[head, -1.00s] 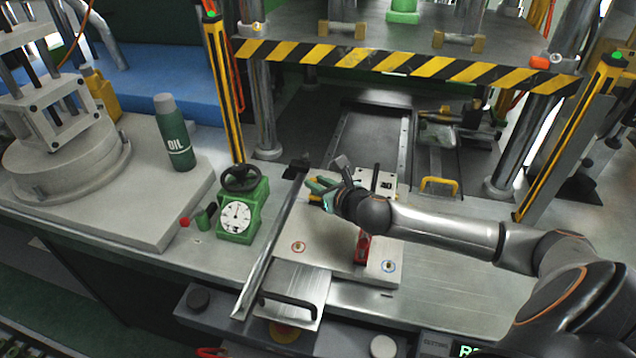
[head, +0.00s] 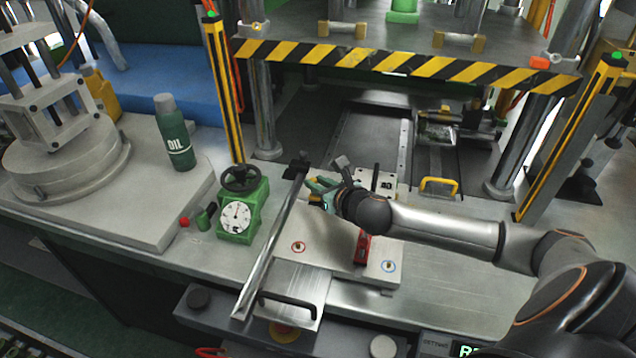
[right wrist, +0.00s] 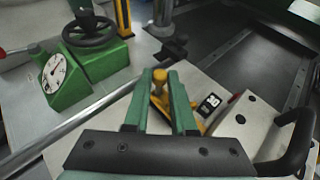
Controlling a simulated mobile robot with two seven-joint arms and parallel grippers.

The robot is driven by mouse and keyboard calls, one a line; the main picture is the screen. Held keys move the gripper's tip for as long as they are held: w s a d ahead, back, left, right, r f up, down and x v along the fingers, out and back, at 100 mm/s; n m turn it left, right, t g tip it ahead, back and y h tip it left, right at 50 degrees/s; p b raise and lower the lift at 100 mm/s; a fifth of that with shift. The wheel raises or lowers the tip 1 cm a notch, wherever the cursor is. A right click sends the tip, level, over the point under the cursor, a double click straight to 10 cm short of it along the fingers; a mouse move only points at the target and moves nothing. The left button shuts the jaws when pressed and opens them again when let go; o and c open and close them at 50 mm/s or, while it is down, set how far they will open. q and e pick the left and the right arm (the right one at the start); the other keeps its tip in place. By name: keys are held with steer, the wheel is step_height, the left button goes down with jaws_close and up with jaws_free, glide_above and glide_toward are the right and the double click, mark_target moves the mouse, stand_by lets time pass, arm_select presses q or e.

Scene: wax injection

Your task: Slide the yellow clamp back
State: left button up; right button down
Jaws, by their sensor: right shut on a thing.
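The yellow clamp (right wrist: 160,92) shows in the right wrist view, standing on the pale plate between my green fingers. In the head view my right gripper (head: 319,190) is over the left part of the pale plate (head: 320,245); the clamp is mostly hidden there by the gripper and wrist. My left gripper is in neither view.
A steel bar (head: 270,245) runs along the plate's left edge. The green dial gauge (head: 236,216) stands left of it, with an oil bottle (head: 175,135) behind. A red clamp (head: 362,248) stands on the plate's front. The striped press plate (head: 400,62) overhangs the back.

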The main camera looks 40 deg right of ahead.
steer(key=shift+w+a+r+p, duration=0.15)
steer(key=shift+w+a+p, duration=0.55)
steer(key=shift+w+a, duration=0.4)
steer(key=shift+w, duration=0.15)
steer(key=c, duration=0.7)
jaws_free()
steer(key=shift+a, duration=0.1)
steer(key=shift+c, duration=0.2)
steer(key=d+v, duration=0.1)
steer(key=v, duration=1.1)
steer(key=shift+s+a, duration=0.25)
steer(key=shift+a, duration=0.15)
